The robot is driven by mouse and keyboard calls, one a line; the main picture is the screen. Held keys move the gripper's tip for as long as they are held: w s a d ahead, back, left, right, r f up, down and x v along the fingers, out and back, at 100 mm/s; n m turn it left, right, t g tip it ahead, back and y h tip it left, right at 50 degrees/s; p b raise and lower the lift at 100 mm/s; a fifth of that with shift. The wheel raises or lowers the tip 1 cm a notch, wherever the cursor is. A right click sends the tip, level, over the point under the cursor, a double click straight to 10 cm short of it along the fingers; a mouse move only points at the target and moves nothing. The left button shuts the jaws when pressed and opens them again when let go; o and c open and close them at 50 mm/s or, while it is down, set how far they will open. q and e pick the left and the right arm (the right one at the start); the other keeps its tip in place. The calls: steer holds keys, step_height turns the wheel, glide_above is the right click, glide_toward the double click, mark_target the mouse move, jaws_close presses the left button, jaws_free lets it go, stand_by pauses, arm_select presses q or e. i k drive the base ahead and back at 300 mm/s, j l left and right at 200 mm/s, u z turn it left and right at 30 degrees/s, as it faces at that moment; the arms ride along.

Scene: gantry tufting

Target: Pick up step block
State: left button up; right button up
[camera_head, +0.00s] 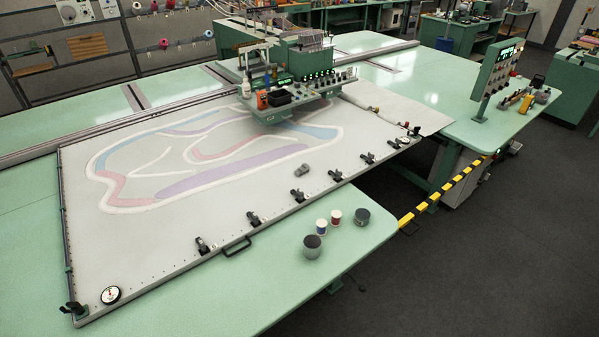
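Nothing in view can be told for certain as the step block. A small dark grey piece (303,170) lies on the white cloth (240,195), near the front clamps. It is too small to make out its shape well. Two short grey cylinders, one nearer (312,247) and one farther (362,217), stand on the green table (290,275) in front of the frame. Neither of my grippers is in view.
Black clamps (297,195) line the frame's front edge. The tufting head (285,85) stands over the cloth. A yellow-black striped bar (440,193) spans the gap at right. The dark floor at right is clear.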

mark_target(303, 170)
steer(key=i+l, duration=0.5)
steer(key=l, duration=0.2)
steer(key=i+l+u, duration=0.1)
steer(key=i+l, duration=0.15)
steer(key=l, duration=0.1)
